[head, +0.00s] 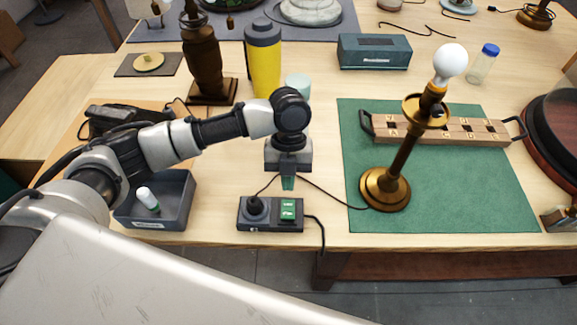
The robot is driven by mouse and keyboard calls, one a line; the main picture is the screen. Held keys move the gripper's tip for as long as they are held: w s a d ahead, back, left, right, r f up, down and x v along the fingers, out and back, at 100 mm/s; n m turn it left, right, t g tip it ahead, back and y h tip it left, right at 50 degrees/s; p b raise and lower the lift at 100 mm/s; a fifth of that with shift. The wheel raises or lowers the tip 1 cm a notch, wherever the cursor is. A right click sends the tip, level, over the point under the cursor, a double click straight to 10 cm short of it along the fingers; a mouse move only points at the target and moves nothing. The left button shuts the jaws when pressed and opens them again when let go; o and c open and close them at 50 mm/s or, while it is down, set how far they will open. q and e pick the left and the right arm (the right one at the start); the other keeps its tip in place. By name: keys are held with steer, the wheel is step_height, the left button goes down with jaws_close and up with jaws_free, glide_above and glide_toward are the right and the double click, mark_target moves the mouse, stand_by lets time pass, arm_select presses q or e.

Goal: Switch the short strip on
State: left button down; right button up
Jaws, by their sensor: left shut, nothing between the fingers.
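The short strip (270,214) lies near the front edge of the table, a dark power strip with a black plug in its left end. Its green rocker switch (288,210) is at the right part of its top; I cannot tell from this view which way it is tipped. My left gripper (288,184) points down just above and behind the switch, shut and empty, its fingertips apart from the switch as far as I can see. The brass lamp (397,165) with a white bulb (450,60) stands on the green mat (470,200). My right gripper is not in view.
A lamp cord runs from the plug to the lamp base. A yellow bottle (264,65), a pale cup (298,85) and a wooden post stand behind my arm. A wooden lettered rack lies on the mat.

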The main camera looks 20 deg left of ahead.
mark_target(288, 215)
arm_select(q)
steer(key=x, duration=0.2)
steer(key=p+x, duration=0.1)
steer(key=x, duration=0.2)
steer(key=p+x, duration=0.1)
steer(key=x, duration=0.2)
steer(key=shift+w+a+f, duration=0.1)
steer(key=shift+w+f, duration=0.15)
steer(key=shift+w, duration=0.05)
steer(key=shift+f, duration=0.3)
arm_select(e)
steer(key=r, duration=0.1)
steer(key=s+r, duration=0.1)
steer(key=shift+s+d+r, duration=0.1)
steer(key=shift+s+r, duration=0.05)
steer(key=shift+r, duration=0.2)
arm_select(q)
steer(key=shift+f, duration=0.1)
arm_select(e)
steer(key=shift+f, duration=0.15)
